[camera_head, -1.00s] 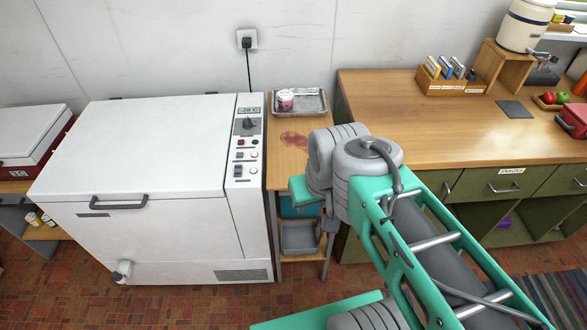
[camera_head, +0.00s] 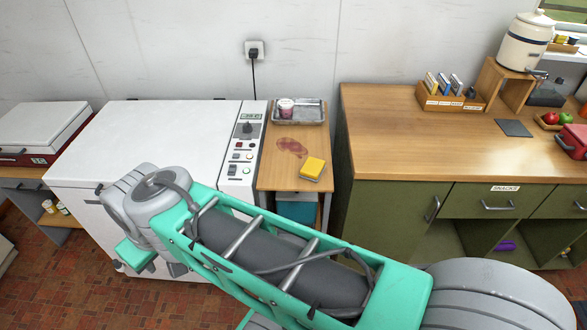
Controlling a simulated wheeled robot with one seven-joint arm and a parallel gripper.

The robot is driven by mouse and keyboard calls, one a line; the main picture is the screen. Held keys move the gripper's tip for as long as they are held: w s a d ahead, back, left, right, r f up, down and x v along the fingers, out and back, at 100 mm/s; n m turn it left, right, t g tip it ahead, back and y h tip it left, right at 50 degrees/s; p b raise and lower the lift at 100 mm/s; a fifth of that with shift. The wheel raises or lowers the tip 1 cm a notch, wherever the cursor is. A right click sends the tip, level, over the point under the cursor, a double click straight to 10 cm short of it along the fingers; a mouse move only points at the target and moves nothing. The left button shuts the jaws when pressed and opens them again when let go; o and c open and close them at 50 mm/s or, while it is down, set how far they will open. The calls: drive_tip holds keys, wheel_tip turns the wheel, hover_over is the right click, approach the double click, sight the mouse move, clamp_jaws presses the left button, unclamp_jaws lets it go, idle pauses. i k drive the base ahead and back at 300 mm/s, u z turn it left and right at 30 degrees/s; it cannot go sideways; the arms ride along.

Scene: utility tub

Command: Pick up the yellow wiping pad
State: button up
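The yellow wiping pad (camera_head: 313,168) lies near the front right corner of the narrow wooden table (camera_head: 266,178), between the white chest unit and the long counter. Its top is yellow and a thin greyish edge shows below. A reddish-brown stain (camera_head: 292,147) is on the tabletop just behind it. My arm crosses in front of the table and the white unit, with its elbow part at the left. My gripper is not in view, and nothing touches the pad.
A metal tray (camera_head: 312,116) with a pinkish-white cup (camera_head: 286,107) stands at the back of the narrow table. The white chest unit (camera_head: 150,135) with a control panel borders it on the left. The wooden counter (camera_head: 400,130) on the right has a mostly clear front.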

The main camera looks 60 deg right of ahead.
sight(313, 170)
drive_tip(key=i, duration=1.2)
drive_tip(key=z, duration=2.05)
